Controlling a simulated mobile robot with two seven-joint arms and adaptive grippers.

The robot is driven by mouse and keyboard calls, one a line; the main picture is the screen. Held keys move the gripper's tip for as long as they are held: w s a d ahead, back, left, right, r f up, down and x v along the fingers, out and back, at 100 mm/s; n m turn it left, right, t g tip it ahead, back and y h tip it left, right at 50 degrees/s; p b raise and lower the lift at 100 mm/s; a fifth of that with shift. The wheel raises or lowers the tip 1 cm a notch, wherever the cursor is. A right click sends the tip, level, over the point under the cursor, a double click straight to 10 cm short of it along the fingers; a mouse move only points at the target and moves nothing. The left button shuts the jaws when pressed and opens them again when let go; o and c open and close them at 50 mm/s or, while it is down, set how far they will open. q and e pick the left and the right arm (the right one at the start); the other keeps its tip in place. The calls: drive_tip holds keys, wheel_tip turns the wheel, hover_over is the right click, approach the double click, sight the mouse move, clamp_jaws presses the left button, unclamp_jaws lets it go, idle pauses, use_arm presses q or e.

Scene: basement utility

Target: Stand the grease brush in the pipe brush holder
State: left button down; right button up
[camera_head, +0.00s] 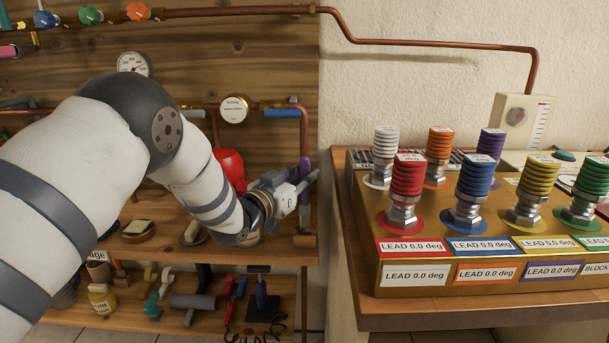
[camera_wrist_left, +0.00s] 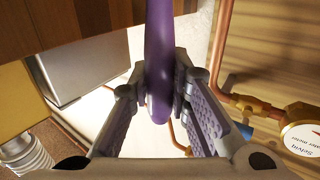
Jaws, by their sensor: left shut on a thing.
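My left gripper (camera_head: 300,195) is over the right end of the upper wooden shelf and is shut on a purple upright item, which I take to be the grease brush (camera_head: 305,168). In the left wrist view the smooth purple handle (camera_wrist_left: 159,60) lies between the two fingers (camera_wrist_left: 160,95). Its bristles cannot be made out. My right gripper is not in view.
A wooden bench (camera_head: 450,318) with a box of coloured spring posts (camera_head: 405,195) stands to the right, past a narrow gap. A red object (camera_head: 230,165) and copper pipes (camera_head: 305,130) are behind my arm. The lower shelf (camera_head: 185,320) holds several tools.

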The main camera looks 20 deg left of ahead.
sight(302, 198)
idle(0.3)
use_arm(q)
drive_tip(key=shift+f+b, duration=0.75)
drive_tip(key=shift+f, duration=1.8)
drive_tip(key=c, duration=1.4)
unclamp_jaws()
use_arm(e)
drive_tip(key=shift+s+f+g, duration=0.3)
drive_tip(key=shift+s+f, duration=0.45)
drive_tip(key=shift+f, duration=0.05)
use_arm(q)
drive_tip(key=v, duration=1.2)
